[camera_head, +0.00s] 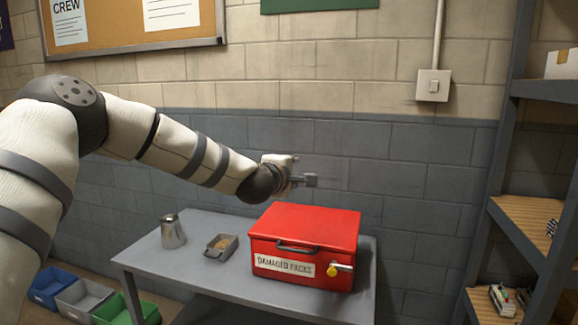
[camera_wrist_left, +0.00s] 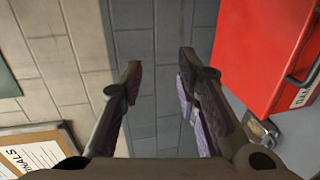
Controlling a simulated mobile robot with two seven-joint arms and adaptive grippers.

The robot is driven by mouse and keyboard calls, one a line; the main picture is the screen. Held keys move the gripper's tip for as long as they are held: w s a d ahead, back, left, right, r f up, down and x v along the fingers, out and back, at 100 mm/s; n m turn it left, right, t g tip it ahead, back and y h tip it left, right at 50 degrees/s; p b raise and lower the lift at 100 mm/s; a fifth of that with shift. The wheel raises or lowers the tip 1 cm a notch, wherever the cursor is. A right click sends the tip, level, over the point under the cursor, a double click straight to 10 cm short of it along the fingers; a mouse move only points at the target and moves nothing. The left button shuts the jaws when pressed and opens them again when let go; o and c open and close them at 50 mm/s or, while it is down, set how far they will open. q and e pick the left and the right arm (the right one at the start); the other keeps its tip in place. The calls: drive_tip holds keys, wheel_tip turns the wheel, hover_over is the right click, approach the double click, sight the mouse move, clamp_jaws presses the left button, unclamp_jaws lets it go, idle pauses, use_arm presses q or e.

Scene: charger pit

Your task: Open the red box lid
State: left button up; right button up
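The red box (camera_head: 300,245) stands on the grey table (camera_head: 200,258) with its lid closed. Its front has a dark handle (camera_head: 296,249), a label reading "DAMAGED PACKS" and a yellow-tipped latch (camera_head: 335,270) at the lower right. My left gripper (camera_head: 308,180) is above the box's back left part, apart from it. In the left wrist view my left gripper (camera_wrist_left: 158,75) has its fingers spread with nothing between them, and the red box (camera_wrist_left: 265,45) is to the right of them. My right gripper is not in view.
A metal canister (camera_head: 172,232) and a small grey tray (camera_head: 220,246) stand left of the box. The brick wall (camera_head: 340,150) is close behind the table. A shelf unit (camera_head: 530,215) stands at the right. Coloured bins (camera_head: 85,297) are on the floor at the left.

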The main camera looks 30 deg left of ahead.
use_arm(q)
drive_tip(key=shift+s+d+r, duration=0.2)
drive_tip(key=shift+s+r, duration=0.65)
drive_tip(key=shift+r, duration=0.1)
